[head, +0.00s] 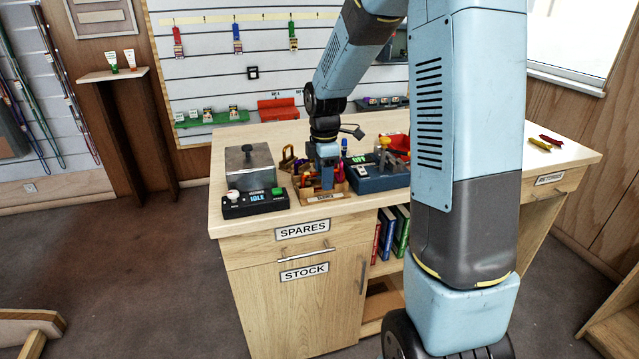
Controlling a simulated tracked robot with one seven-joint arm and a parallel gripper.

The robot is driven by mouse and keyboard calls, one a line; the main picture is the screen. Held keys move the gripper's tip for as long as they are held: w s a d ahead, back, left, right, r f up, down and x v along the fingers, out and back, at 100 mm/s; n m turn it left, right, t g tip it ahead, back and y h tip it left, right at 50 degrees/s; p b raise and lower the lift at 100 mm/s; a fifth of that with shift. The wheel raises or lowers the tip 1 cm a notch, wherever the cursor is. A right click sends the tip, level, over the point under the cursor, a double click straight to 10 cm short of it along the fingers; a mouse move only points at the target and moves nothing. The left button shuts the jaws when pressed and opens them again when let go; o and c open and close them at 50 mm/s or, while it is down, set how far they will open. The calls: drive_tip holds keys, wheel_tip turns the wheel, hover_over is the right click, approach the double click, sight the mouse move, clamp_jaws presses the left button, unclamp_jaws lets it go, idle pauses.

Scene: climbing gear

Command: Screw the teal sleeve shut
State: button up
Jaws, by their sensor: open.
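My gripper (327,178) points down over a small wooden tray (322,197) on the counter. The tray has a label on its front and holds several small red, yellow and orange pieces of gear, too small to tell apart. My gripper's fingers are small here and mix with the gear behind them; they are open. I cannot make out the teal sleeve; it may be hidden by my gripper or among the gear. Brown and purple carabiner-like pieces (291,161) show at the tray's back left.
A blue-grey device reading OFF (378,182) stands close on the right. My arm hides part of the wooden counter (470,190). Red and yellow pieces (540,145) lie far right.

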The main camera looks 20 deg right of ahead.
drive_tip(key=shift+s, duration=0.4)
drive_tip(key=shift+r, duration=1.05)
drive_tip(key=shift+r, duration=0.3)
drive_tip(key=shift+r, duration=0.1)
drive_tip(key=shift+w, duration=0.65)
